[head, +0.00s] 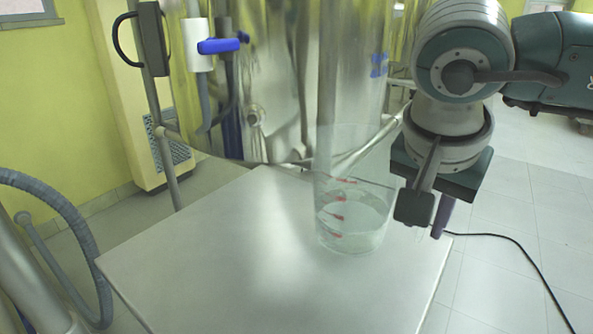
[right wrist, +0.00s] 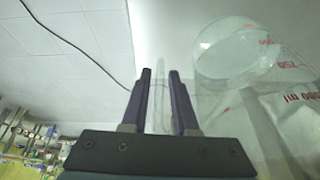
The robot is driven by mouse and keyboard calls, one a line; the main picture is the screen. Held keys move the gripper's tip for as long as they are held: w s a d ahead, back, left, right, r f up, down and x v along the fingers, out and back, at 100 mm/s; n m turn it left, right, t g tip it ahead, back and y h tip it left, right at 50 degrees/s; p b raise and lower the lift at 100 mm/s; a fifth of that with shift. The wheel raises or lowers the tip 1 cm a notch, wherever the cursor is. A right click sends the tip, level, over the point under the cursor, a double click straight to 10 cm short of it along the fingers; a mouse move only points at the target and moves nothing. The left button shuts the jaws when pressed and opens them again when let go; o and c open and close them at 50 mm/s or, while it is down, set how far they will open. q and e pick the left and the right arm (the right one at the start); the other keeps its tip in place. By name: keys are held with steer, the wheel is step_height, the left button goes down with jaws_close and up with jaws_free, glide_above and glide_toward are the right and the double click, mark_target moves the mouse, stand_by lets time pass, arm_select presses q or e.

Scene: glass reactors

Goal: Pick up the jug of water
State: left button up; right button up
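The jug (head: 345,215) is clear, with red markings and a little water in its lower part. It stands upright on the pale table near its right edge. In the right wrist view the jug (right wrist: 235,65) fills the right side. My right gripper (head: 427,226) points down just right of the jug. In the right wrist view its two purple fingers (right wrist: 160,74) are apart, on either side of a clear upright strip that looks like the jug's handle (right wrist: 160,95). A gap shows on each side of the strip. My left gripper is not in view.
The pale table (head: 200,265) is otherwise bare. A large glass reactor vessel (head: 350,75) and metal frame rise behind it. A blue-handled valve (head: 222,45) is at the back left. A grey hose (head: 75,225) is at far left. A black cable (head: 520,255) lies on the tiled floor.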

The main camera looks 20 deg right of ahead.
jaws_close()
steer(key=shift+r, duration=0.1)
stand_by(1.2)
